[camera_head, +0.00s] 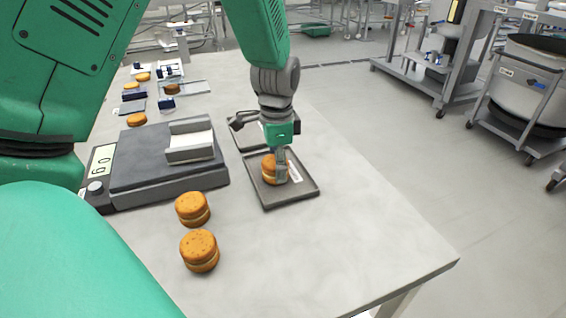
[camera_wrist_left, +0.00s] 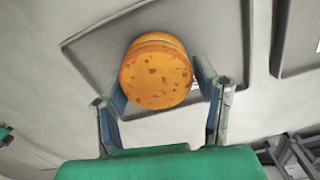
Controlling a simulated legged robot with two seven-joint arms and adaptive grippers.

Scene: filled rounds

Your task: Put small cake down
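A small cake (camera_head: 268,170), round and orange-brown with a pale filling band, is at the dark tray (camera_head: 268,202) near the middle of the table. It also shows in the left wrist view (camera_wrist_left: 157,75), over the tray (camera_wrist_left: 100,62). My left gripper (camera_head: 279,172) points down from above, with its fingers (camera_wrist_left: 160,84) on opposite sides of the cake, close against it. I cannot tell whether the cake's underside touches the tray. A finger hides part of the cake in the head view. My right gripper is not in view.
A scale (camera_head: 150,165) showing 0 g, with a metal holder (camera_head: 190,142) on top, stands left of the tray. Two more cakes (camera_head: 192,209) (camera_head: 199,250) lie in front. Another dark tray (camera_head: 248,136) sits behind. The table's right front is clear.

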